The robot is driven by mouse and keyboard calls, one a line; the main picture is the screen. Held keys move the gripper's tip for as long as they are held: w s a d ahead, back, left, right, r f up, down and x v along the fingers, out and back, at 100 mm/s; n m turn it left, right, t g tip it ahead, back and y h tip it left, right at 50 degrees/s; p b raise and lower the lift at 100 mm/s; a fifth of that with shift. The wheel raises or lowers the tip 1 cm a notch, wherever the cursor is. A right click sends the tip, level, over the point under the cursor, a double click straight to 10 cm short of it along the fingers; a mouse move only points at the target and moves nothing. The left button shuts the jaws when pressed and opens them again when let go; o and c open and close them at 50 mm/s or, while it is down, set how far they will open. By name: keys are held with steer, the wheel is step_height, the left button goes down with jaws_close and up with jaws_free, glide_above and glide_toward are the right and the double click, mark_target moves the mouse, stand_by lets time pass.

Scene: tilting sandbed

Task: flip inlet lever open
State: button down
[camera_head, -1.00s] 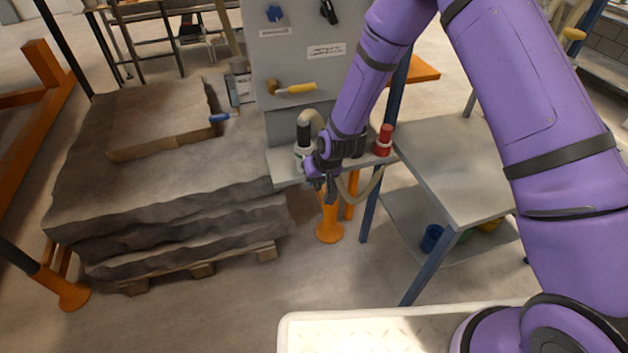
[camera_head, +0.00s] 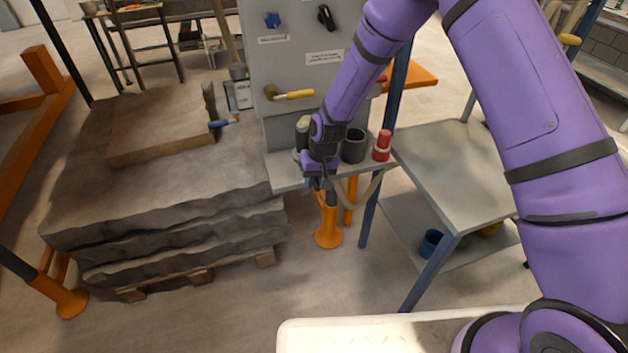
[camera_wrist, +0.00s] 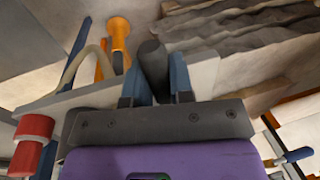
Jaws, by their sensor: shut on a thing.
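A lever with a yellow handle and brass body (camera_head: 290,95) lies level on the grey panel (camera_head: 285,65). The labels are too small to read, so I cannot confirm that it is the inlet lever. My gripper (camera_head: 322,186) is below the lever, at the front edge of the shelf under the panel, and does not touch it. In the wrist view, the blue fingers of my gripper (camera_wrist: 154,88) are shut on a dark rounded grip (camera_wrist: 152,62). The rest of the held thing is hidden.
A dark cup (camera_head: 353,146) and a red-and-white cylinder (camera_head: 382,146) stand on the shelf, right of my gripper. A beige hose (camera_head: 362,194) hangs below. Layered stone (camera_head: 165,215) is left, a grey table (camera_head: 450,165) right. A blue-handled tool (camera_head: 223,123) lies by the panel.

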steer(key=c, duration=1)
jaws_free()
steer(key=shift+r, duration=0.1)
step_height(320, 180, up, 10)
steer(key=d, duration=0.2)
steer(key=shift+w+r, duration=0.2)
steer(key=shift+r, duration=0.05)
